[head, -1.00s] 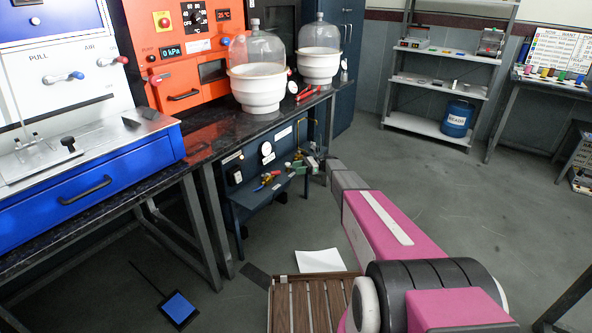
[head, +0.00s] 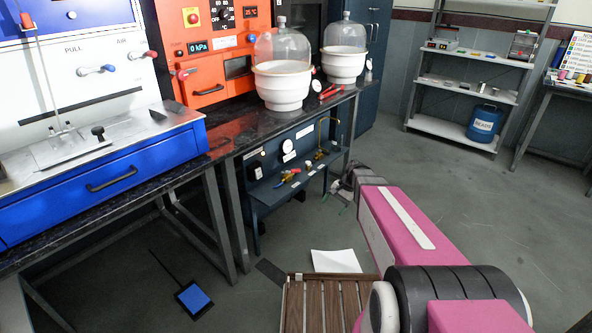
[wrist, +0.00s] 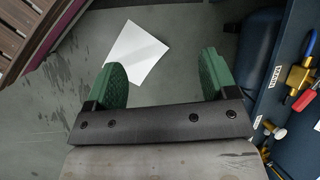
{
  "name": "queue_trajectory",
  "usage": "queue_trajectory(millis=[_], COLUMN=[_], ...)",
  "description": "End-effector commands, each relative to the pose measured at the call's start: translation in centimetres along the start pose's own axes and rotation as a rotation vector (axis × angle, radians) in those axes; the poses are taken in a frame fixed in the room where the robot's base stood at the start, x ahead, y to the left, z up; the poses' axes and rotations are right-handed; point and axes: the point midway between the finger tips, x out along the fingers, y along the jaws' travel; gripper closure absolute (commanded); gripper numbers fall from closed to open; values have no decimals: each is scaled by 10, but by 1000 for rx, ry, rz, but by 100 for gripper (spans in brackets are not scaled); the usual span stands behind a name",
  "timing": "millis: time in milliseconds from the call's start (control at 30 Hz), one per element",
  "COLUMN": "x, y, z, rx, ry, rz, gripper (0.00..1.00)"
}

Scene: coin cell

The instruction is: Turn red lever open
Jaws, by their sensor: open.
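A red lever (head: 293,171) sits on a brass valve (head: 283,180) on the low dark blue bench under the dark table. In the wrist view the red lever (wrist: 303,100) shows at the right edge beside the yellow-brass valve body (wrist: 297,77), with a blue part near it. My gripper (wrist: 161,70) has its two green fingers spread wide with nothing between them. It is apart from the lever, which lies to the right of its fingers in the wrist view. In the head view my arm's end partly hides the gripper, right of the bench.
The dark blue bench (head: 262,200) also carries gauges and a brass pipe (head: 321,140). A white sheet (head: 335,261) and a slatted wooden surface (head: 325,300) lie below. Glass-domed white vessels (head: 282,86) stand on the table above. Open floor lies to the right.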

Motion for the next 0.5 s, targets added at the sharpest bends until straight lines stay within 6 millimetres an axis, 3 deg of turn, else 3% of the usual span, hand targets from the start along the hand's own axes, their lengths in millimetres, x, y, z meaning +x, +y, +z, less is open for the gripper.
queue_trajectory(millis=[33, 300, 500], x=[-4, -21, -35], y=[11, 42, 40], z=[15, 40, 40], rx=[-39, -247, -413], ry=[32, 174, 276], rz=[31, 189, 298], gripper=[21, 21, 21])
